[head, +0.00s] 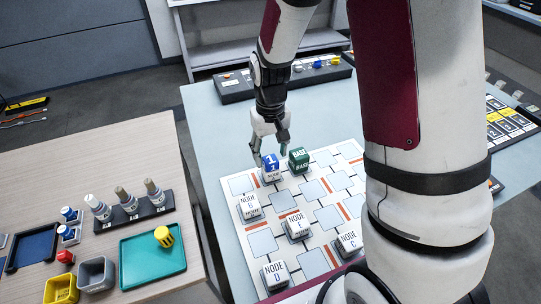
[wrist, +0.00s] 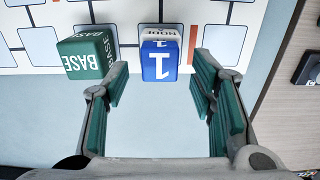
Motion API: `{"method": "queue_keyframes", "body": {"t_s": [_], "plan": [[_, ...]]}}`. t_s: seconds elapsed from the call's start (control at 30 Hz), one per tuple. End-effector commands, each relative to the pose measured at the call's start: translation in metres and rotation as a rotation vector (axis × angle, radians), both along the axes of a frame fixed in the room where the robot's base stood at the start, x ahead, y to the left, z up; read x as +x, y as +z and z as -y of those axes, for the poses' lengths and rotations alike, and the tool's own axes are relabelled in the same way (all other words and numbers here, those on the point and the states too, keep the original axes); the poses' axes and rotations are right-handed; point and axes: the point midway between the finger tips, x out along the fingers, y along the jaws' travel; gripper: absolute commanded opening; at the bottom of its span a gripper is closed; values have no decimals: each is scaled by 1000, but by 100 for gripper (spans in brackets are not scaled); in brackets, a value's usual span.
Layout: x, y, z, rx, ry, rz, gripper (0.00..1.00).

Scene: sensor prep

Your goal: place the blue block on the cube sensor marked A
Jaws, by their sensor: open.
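The blue block (head: 270,162), marked 1, sits on top of a white cube sensor labelled NODE on the white board; I cannot read that sensor's letter. In the wrist view the blue block (wrist: 160,62) shows at top centre with the white sensor (wrist: 160,34) behind it. My gripper (head: 270,150) is open, just above and behind the block in the head view. In the wrist view the fingertips of my gripper (wrist: 160,75) lie left and right of the block, with gaps on both sides.
A green BASE block (head: 298,158) stands close to the right of the blue block. Other white NODE cubes (head: 249,207) (head: 298,225) (head: 347,243) (head: 275,274) stand on the board. A side table at left holds a teal tray (head: 140,275) and small bins (head: 96,273).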

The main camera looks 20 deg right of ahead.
Motion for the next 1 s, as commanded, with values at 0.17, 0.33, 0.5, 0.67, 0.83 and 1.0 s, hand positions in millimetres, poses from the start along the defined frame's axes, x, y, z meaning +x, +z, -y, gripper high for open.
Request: {"method": "queue_keyframes", "body": {"t_s": [0.17, 0.33, 0.5, 0.67, 0.83, 1.0], "plan": [[1, 40, 0, 0, 0, 7, 51], [1, 72, 0, 0, 0, 5, 51], [1, 93, 0, 0, 0, 3, 51], [-2, 105, 0, 0, 0, 6, 51], [-23, 134, 1, 3, -1, 41, 51], [-61, 174, 1, 6, -1, 95, 51]]}}
